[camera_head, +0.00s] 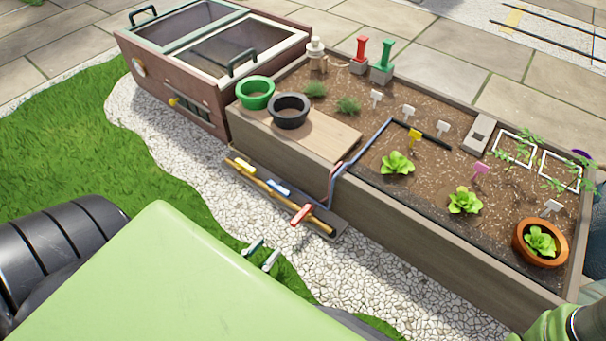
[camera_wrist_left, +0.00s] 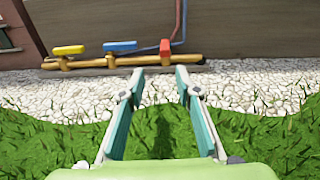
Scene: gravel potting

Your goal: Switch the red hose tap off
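The red tap handle (camera_head: 301,215) is at the right end of a brass pipe (camera_head: 262,187) low on the planter's front. It points across the pipe, out from the wall. It also shows end-on in the left wrist view (camera_wrist_left: 165,47). The blue handle (camera_head: 277,187) and yellow handle (camera_head: 244,165) lie along the pipe. My left gripper (camera_head: 262,257) is open and empty, in front of the red handle and apart from it. In the left wrist view the red handle appears beyond the gap between its fingertips (camera_wrist_left: 160,73). My right gripper is not in view.
The wooden planter (camera_head: 420,230) stands behind the pipe. A red and blue hose (camera_head: 334,184) rises from near the red tap over its edge. White gravel (camera_head: 190,160) and grass (camera_head: 60,140) lie in front. A green pot (camera_head: 256,93) and black pot (camera_head: 289,111) stand above.

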